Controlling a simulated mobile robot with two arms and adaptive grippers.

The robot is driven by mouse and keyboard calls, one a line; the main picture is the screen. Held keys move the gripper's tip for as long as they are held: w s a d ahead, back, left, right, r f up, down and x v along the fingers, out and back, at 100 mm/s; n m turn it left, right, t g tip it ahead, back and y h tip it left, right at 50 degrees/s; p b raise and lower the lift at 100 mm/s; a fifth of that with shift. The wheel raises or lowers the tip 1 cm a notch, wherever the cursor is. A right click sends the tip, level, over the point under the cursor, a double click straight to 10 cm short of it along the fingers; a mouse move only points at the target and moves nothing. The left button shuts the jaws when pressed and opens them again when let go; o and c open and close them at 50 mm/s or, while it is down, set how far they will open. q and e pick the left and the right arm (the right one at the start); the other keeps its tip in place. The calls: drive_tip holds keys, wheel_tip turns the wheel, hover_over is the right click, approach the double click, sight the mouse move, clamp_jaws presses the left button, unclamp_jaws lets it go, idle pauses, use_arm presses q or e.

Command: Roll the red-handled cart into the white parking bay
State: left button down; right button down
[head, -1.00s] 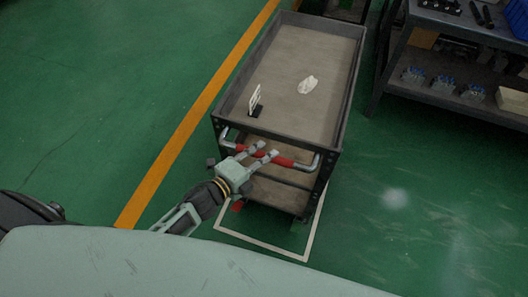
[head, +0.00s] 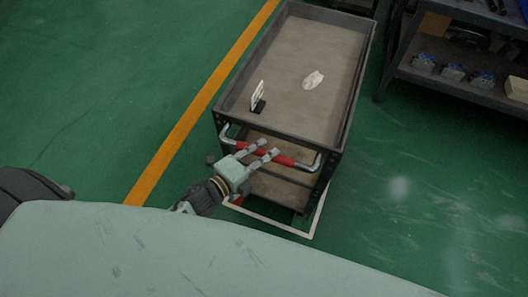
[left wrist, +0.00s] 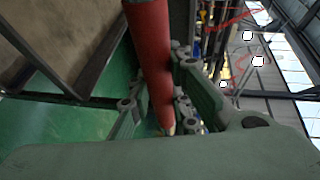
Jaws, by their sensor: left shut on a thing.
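The cart (head: 312,55) is a grey, tray-topped trolley with a lower shelf and a red handle (head: 284,160) across its near end. My left gripper (head: 268,149) is shut on the red handle. In the left wrist view the handle (left wrist: 150,55) passes between the fingers of the gripper (left wrist: 154,80). The white parking bay (head: 272,222) is an outline on the green floor. Its near edge and part of its right side show at the cart's near end; the rest is hidden under the cart. My right gripper is not in view.
A white upright card (head: 257,96) on a dark base and a crumpled white item (head: 313,80) sit on the cart's top. An orange floor line (head: 190,125) runs left of the cart. A dark shelf unit (head: 465,92) stands right. Floor at left is clear.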

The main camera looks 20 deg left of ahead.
use_arm(q)
drive_tip(key=c, duration=1.6)
unclamp_jaws()
drive_tip(key=v, duration=1.2)
drive_tip(key=shift+f, duration=0.1)
